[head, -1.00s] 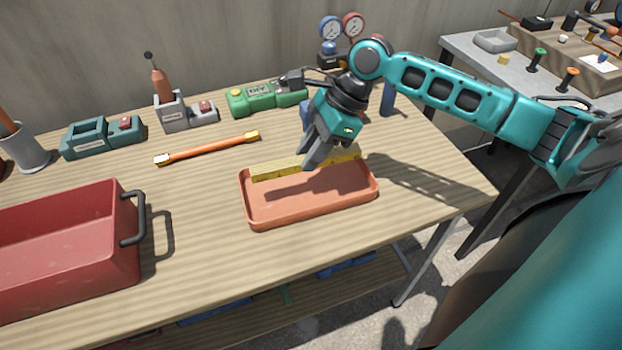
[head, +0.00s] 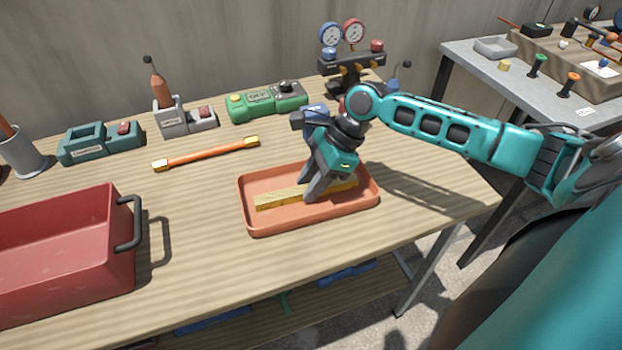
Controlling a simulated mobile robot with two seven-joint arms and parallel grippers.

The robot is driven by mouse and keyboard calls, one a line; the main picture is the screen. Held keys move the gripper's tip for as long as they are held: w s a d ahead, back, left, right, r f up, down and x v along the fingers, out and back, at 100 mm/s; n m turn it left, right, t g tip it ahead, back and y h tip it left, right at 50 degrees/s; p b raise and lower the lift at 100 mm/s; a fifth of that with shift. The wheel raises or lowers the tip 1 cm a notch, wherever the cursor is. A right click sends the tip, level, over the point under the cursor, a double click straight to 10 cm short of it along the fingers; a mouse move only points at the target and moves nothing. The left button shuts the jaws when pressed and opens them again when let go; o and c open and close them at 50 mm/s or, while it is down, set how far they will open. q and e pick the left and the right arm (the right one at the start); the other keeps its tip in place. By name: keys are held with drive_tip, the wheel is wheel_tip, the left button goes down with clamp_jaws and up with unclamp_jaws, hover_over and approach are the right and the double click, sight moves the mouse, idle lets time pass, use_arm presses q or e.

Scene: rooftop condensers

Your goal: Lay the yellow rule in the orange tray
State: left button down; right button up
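The yellow rule (head: 285,196) is a long yellow bar low inside the orange tray (head: 262,230), lying lengthwise along it. Whether it rests fully on the tray floor is hard to tell. My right gripper (head: 310,192) points down into the tray, with its fingers around the rule near its middle. It looks shut on the rule, and the fingers hide part of it. The rule's right part shows beyond the fingers. My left gripper is not in view.
A red bin (head: 132,262) with a dark handle stands at left. An orange bar with yellow ends (head: 205,154) lies behind the tray. A green device (head: 262,101), a gauge set (head: 350,68) and a grey holder (head: 172,118) line the back. The table front is clear.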

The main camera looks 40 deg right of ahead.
drive_tip(key=o, duration=0.3)
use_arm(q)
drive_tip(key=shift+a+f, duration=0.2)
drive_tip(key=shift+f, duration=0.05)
use_arm(e)
drive_tip(key=shift+r, duration=0.1)
drive_tip(key=p+v, duration=0.1)
drive_tip(key=v, duration=0.5)
drive_tip(key=shift+d+r, duration=0.1)
drive_tip(key=shift+r, duration=0.25)
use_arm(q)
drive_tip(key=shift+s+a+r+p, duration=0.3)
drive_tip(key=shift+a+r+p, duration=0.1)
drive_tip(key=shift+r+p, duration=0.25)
use_arm(e)
drive_tip(key=v, duration=0.5)
drive_tip(key=shift+s+d+r, duration=0.1)
drive_tip(key=shift+r, duration=0.1)
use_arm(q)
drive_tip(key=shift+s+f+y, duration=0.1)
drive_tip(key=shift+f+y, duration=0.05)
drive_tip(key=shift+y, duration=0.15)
